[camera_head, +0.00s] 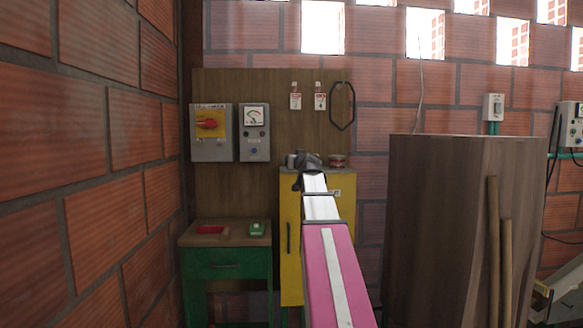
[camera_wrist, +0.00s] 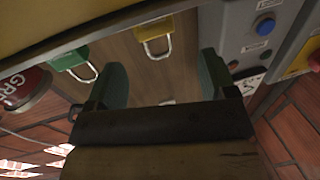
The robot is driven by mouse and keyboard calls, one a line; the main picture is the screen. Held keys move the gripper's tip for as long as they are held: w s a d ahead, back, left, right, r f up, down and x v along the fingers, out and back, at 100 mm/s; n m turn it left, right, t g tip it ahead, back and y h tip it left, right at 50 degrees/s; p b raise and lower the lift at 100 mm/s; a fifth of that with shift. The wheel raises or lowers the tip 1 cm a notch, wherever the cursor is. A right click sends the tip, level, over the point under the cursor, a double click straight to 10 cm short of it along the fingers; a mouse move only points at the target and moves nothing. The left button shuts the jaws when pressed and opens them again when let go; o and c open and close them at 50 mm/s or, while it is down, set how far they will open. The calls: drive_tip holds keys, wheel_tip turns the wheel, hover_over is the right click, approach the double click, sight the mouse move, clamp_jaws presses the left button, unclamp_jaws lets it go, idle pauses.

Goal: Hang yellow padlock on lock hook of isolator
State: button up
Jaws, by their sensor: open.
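The yellow padlock (camera_wrist: 154,48) shows at the top of the wrist view, with its silver shackle pointing down in that turned picture. It is at the yellow cabinet's top edge, ahead of my gripper (camera_wrist: 162,78) and roughly between the fingers in the picture, but not held. My gripper also shows in the head view (camera_head: 304,161), above the yellow cabinet. It is open and empty. The isolator (camera_head: 210,132), a grey box with a red handle on a yellow plate, is on the wooden board at left. Its lock hook cannot be made out. My arm hides the padlock in the head view.
A green padlock (camera_wrist: 71,60) and a red tin (camera_wrist: 25,90) are beside the yellow one on the yellow cabinet (camera_head: 290,205). A grey meter box (camera_head: 254,146) is right of the isolator. A green drawer table (camera_head: 225,262) stands below. Brick wall closes the left.

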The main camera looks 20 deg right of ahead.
drive_tip(key=shift+w+d+f, duration=0.15)
drive_tip(key=shift+w, duration=0.9)
drive_tip(key=shift+w+d+f, duration=0.1)
drive_tip(key=shift+w+d, duration=0.05)
drive_tip(key=shift+w, duration=0.85)
drive_tip(key=shift+w+d+f, duration=0.15)
drive_tip(key=shift+w, duration=0.9)
drive_tip(key=shift+c, duration=0.2)
drive_tip(key=shift+s, duration=0.1)
drive_tip(key=c, duration=1)
